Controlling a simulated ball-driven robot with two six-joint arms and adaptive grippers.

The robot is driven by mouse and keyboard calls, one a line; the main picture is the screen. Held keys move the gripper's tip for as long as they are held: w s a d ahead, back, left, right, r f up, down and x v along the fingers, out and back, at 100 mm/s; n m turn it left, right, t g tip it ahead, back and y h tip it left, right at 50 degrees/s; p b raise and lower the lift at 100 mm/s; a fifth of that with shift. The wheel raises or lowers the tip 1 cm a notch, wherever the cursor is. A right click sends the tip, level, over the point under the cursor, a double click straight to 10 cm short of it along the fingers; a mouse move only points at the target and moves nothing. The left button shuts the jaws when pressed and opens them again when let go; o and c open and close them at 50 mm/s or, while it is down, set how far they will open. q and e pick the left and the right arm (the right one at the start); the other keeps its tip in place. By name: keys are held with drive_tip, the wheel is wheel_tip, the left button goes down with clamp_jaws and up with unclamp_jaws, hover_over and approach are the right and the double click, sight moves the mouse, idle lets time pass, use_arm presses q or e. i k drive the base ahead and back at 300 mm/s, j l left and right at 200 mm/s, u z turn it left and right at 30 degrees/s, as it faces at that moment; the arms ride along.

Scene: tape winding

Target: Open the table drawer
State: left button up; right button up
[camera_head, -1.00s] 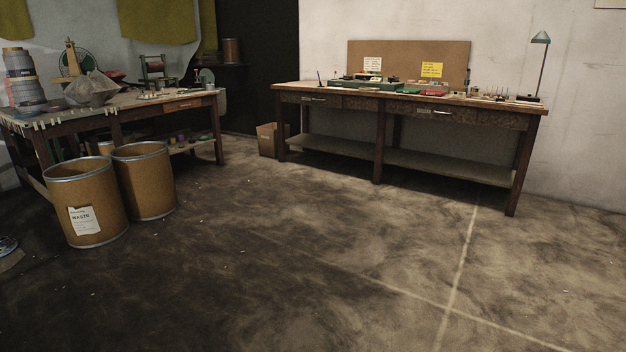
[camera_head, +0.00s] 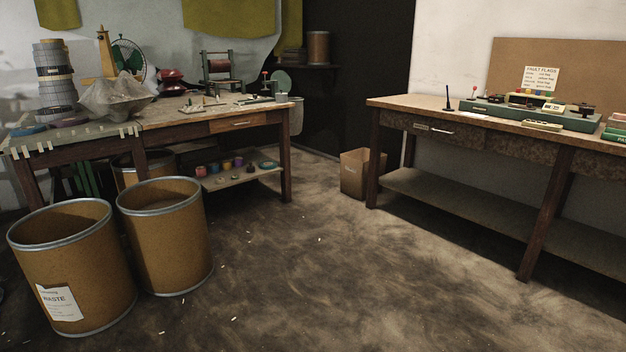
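Two wooden tables with drawers are in view. The left table (camera_head: 178,140) has a shut drawer with a lighter orange-brown front (camera_head: 238,123) near its right end. The right table (camera_head: 398,101) stands against the white wall and has a dark drawer (camera_head: 405,124) with a pale metal handle (camera_head: 434,129) at its left end; this drawer looks shut. I cannot tell from the view which drawer the task means. Neither of my grippers is in view.
Two brown drums, one with a waste label (camera_head: 75,270) and one behind it (camera_head: 168,240), stand before the left table. A cardboard box (camera_head: 357,173) sits between the tables. The floor (camera_head: 330,280) in the middle is clear apart from small scraps.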

sight(221, 124)
drive_tip(key=i+u, duration=0.1)
drive_tip(key=i, duration=0.6)
drive_tip(key=i+u, duration=0.1)
drive_tip(key=i, duration=0.6)
drive_tip(key=i+u, duration=0.15)
drive_tip(key=i, duration=0.55)
drive_tip(key=i+l+u, duration=0.1)
drive_tip(key=i, duration=0.6)
drive_tip(key=l, duration=0.1)
